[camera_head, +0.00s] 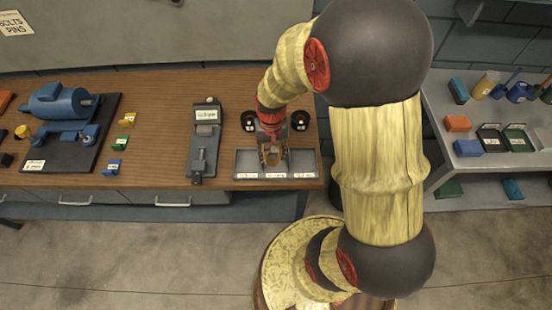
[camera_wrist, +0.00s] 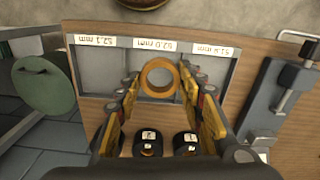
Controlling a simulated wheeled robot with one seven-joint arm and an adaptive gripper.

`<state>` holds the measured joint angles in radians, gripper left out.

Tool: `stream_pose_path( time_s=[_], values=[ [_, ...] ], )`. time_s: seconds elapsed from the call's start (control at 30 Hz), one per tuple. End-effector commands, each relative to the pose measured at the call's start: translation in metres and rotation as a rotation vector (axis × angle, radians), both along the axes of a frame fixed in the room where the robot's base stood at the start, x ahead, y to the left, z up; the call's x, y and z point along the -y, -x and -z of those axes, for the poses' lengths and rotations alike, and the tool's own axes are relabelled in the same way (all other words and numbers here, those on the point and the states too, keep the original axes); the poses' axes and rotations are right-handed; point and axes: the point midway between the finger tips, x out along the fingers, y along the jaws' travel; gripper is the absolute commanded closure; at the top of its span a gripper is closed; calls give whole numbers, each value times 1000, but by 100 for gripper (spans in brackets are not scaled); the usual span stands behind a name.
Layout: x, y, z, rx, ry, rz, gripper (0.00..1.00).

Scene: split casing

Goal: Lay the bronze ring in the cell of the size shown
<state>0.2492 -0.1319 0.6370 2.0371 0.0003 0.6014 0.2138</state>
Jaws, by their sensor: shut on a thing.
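The bronze ring (camera_wrist: 160,78) is held between the fingertips of my gripper (camera_wrist: 160,84), its hole facing the wrist camera. My gripper also shows in the head view (camera_head: 271,160), above the tray. The grey tray (camera_head: 240,171) lies at the bench's front edge with three cells side by side. In the wrist view the tray (camera_wrist: 92,62) has inverted labels that seem to read 52.1, 52.0 and 51.9 mm from left to right. The ring appears over the middle cell; its height above the floor is unclear. A grey gauge (camera_head: 204,150) stands left of the tray; its display is too small to read.
Two dark round things (camera_head: 249,121) (camera_head: 300,121) stand behind the tray. A blue motor (camera_head: 60,102) and coloured blocks (camera_head: 117,166) are farther left. Wood is bare left of the gauge.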

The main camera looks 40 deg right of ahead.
Motion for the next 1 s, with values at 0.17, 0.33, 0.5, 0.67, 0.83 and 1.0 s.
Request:
stream_pose_path(
  time_s=[0.17,0.33,0.5,0.67,0.83,1.0],
  values=[
    [16,-11,24,0,0,1,92],
    [21,-15,30,2,1,0,92],
    [27,-18,48,-1,0,0,92],
    [26,-18,68,1,0,0,92],
    [27,-19,68,3,0,0,92],
    [26,-19,70,3,0,0,92]
  ],
)
